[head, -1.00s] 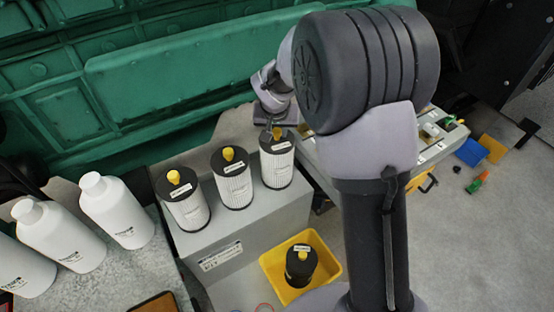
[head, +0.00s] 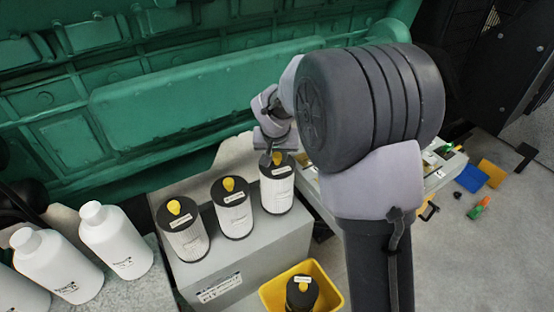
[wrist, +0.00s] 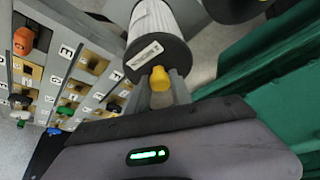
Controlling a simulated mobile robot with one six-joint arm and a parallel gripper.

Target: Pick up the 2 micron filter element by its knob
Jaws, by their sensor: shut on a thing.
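Three white filter elements with black caps and yellow knobs stand in a row on a grey box (head: 222,272): a left one (head: 187,240), a middle one (head: 236,217) and a right one (head: 277,194). Their labels are too small to read, so I cannot tell which is 2 micron. My gripper (head: 276,157) is above the right filter element. In the wrist view my gripper (wrist: 161,86) has its fingers on either side of the yellow knob (wrist: 160,78) of this filter element (wrist: 154,22), shut on it. I cannot tell whether it is clear of the box.
A yellow bin (head: 330,297) with a black-capped filter stands in front of the box. White bottles (head: 118,243) stand at left. The green engine (head: 200,90) is close behind. A labelled organiser (wrist: 60,75) with small parts lies to the right of the box.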

